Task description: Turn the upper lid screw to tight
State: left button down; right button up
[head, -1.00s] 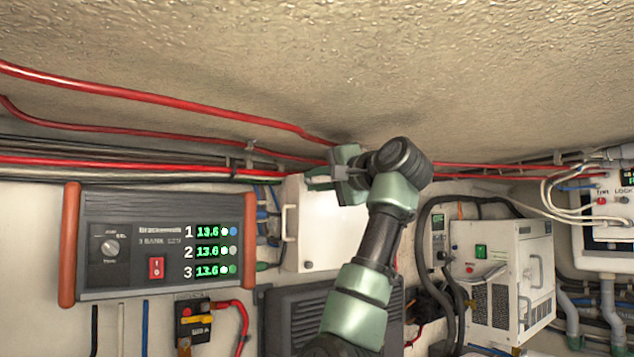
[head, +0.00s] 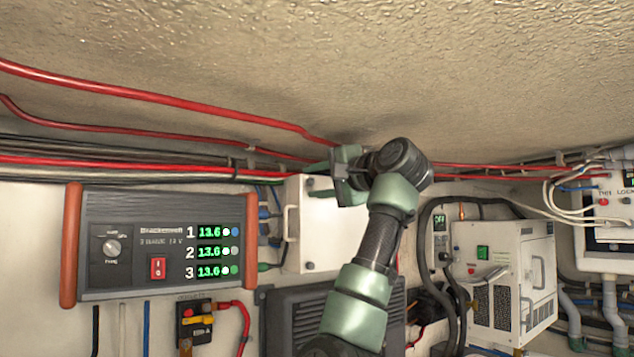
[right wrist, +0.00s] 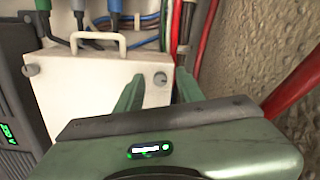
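The white box (head: 335,240) on the wall has a lid with a dark upper screw (head: 310,181) and a lower screw (head: 309,265). In the right wrist view the box lid (right wrist: 95,110) appears turned; its upper screw (right wrist: 160,79) is on the right and the lower screw (right wrist: 31,70) on the left. My right gripper (head: 318,181) is open, with its fingers apart to either side of the upper screw in both views. Both fingers also show in the right wrist view (right wrist: 158,90). I cannot tell whether they touch the screw. My left gripper is not in view.
Red cables (head: 200,163) run along the wall above the box. A grey panel with green readouts (head: 140,265) hangs to the left, and a white unit (head: 500,285) stands to the right. The box has a handle (head: 286,223) on its left side.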

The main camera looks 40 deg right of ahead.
jog(key=shift+s+f+b, duration=0.1)
jog(key=shift+s+b, duration=0.3)
jog(key=shift+s, duration=0.15)
jog(key=s+b, duration=0.3)
jog(key=s, duration=0.3)
jog(key=shift+s+a, duration=0.35)
jog(key=shift+a, duration=0.1)
